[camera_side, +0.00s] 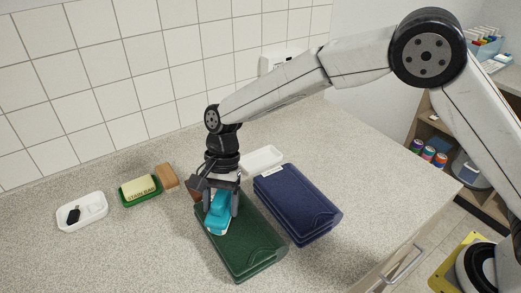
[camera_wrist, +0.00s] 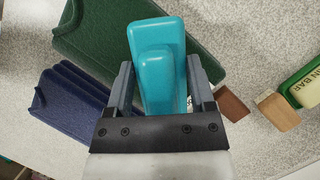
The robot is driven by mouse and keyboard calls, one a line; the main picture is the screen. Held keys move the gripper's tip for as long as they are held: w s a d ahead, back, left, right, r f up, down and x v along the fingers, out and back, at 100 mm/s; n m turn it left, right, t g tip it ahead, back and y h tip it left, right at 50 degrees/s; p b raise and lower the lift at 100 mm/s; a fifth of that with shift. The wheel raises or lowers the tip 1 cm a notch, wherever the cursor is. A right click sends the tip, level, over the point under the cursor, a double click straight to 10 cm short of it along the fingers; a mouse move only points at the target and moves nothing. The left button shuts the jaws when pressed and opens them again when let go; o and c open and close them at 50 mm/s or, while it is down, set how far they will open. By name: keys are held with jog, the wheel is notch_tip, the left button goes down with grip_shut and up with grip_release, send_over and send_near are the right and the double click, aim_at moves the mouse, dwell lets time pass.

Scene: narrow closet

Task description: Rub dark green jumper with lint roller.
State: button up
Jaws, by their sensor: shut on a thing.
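The dark green jumper (camera_side: 246,245) lies folded on the speckled counter in the side view. It also shows at the upper left of the wrist view (camera_wrist: 93,32). My gripper (camera_side: 221,203) points down over the jumper's far end and is shut on a teal object (camera_side: 216,219), which appears to be the lint roller. In the wrist view the teal object (camera_wrist: 158,60) sits between the two fingers (camera_wrist: 157,88). It is over or on the jumper's edge; I cannot tell whether it touches. Its underside is hidden.
A folded navy garment (camera_side: 297,205) lies right of the jumper. A white tray (camera_side: 262,161) is behind it. A wooden block (camera_side: 166,177), a stain bar on a green dish (camera_side: 140,191) and a white dish (camera_side: 82,212) stand to the left. The counter's right part is clear.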

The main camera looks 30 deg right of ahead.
jog(key=shift+s, duration=4.3)
notch_tip(320, 180, up, 8)
jog(key=shift+w, duration=0.1)
